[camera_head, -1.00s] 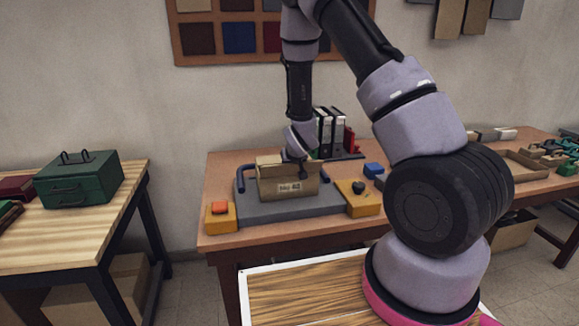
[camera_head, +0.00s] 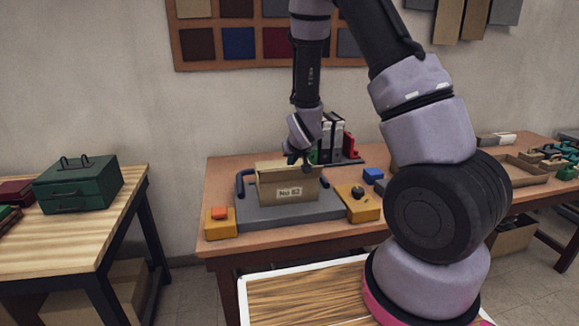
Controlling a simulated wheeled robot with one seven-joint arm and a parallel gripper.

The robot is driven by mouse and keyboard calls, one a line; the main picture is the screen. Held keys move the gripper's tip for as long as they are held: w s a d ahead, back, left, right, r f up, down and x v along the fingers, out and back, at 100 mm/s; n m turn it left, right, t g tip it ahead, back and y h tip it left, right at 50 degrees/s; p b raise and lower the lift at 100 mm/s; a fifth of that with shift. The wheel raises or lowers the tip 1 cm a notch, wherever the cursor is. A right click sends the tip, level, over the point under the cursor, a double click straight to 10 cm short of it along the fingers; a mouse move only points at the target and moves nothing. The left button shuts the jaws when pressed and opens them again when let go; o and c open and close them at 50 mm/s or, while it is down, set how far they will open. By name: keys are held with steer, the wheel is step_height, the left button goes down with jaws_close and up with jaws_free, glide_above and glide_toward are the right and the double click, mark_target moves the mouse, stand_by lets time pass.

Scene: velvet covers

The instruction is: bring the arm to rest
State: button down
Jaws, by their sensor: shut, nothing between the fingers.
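My arm reaches up from the lower right and bends down over the brown worktable (camera_head: 285,240). My gripper (camera_head: 305,166) is shut and empty, pointing down at the back right rim of an open cardboard box. Its fingertips are small and dark, and I cannot tell whether they touch the box. The cardboard box (camera_head: 278,188), labelled "No 82", stands upright on a grey plate with blue handles (camera_head: 262,215).
Yellow blocks flank the plate, one with a red button (camera_head: 220,224), one with a black knob (camera_head: 358,197). Binders (camera_head: 335,140) stand behind my gripper. A blue block (camera_head: 373,174) lies right. A green toolbox (camera_head: 78,184) sits on the left table. Free air lies above the left table.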

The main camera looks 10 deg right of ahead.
steer(key=v, duration=0.4)
steer(key=shift+s+r, duration=0.2)
steer(key=shift+r, duration=0.05)
steer(key=s+d+r+m+g+y, duration=0.15)
steer(key=s+r, duration=0.25)
steer(key=r, duration=0.5)
steer(key=s+d+r+m+t, duration=0.15)
steer(key=s+r, duration=0.25)
steer(key=r, duration=0.4)
steer(key=s+d+r, duration=0.1)
steer(key=s+r, duration=0.4)
steer(key=s, duration=0.4)
steer(key=s+d+r+m+g, duration=0.1)
steer(key=s+r, duration=0.5)
steer(key=s, duration=0.3)
steer(key=shift+g, duration=0.3)
steer(key=shift+r+y, duration=0.15)
steer(key=shift+y, duration=0.1)
